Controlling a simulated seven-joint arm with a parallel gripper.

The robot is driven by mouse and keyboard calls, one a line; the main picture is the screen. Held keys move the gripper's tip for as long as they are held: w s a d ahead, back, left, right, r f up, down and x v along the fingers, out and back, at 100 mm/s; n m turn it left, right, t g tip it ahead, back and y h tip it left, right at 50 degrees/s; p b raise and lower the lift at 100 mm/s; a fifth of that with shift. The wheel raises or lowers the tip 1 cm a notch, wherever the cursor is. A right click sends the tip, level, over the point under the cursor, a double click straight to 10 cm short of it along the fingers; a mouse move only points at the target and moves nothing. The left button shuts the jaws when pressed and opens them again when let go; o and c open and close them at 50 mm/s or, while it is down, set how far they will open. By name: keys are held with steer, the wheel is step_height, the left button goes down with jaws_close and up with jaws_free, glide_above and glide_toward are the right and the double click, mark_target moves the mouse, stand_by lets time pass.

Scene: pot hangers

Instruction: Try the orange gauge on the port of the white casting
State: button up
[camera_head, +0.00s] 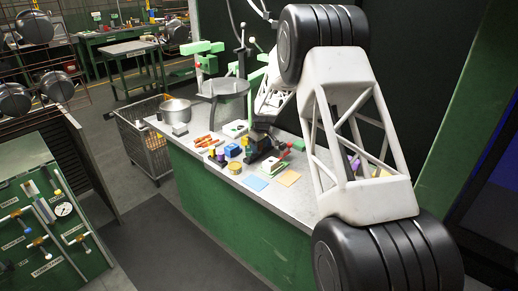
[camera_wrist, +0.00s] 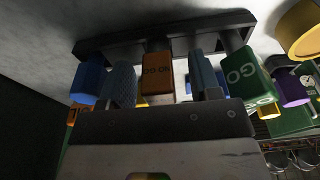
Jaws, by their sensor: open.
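In the wrist view an orange gauge (camera_wrist: 158,75) with dark lettering hangs from a dark rack (camera_wrist: 110,42). My gripper (camera_wrist: 163,82) is open, its two grey fingers on either side of the orange gauge. I cannot tell whether either finger touches it. In the head view my gripper (camera_head: 262,138) is down among the small items on the bench, and the orange gauge cannot be made out there. A white block (camera_head: 235,128), which looks like the white casting, lies on the bench left of my gripper. Its port is too small to make out.
A blue gauge (camera_wrist: 88,80) and a green one marked GO (camera_wrist: 243,78) flank the orange gauge closely.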

stand_by(0.5)
steer(key=c, duration=1)
steer(key=shift+r, duration=0.15)
steer(key=shift+r, duration=0.5)
step_height(320, 180, up, 6)
steer(key=shift+r, duration=0.1)
steer(key=s, duration=0.6)
steer(key=s+d, duration=0.1)
steer(key=s, duration=0.5)
steer(key=s+d, duration=0.1)
steer(key=s, duration=0.5)
steer(key=shift+f, duration=0.25)
steer(key=shift+w, duration=0.1)
steer(key=w+r, duration=0.1)
steer(key=w, duration=0.1)
steer(key=w+d+r, duration=0.1)
steer(key=w+r, duration=0.1)
steer(key=w+d+r, duration=0.1)
steer(key=w, duration=0.1)
steer(key=shift+w+d+r, duration=0.15)
steer(key=shift+w+r, duration=0.05)
steer(key=shift+w, duration=0.05)
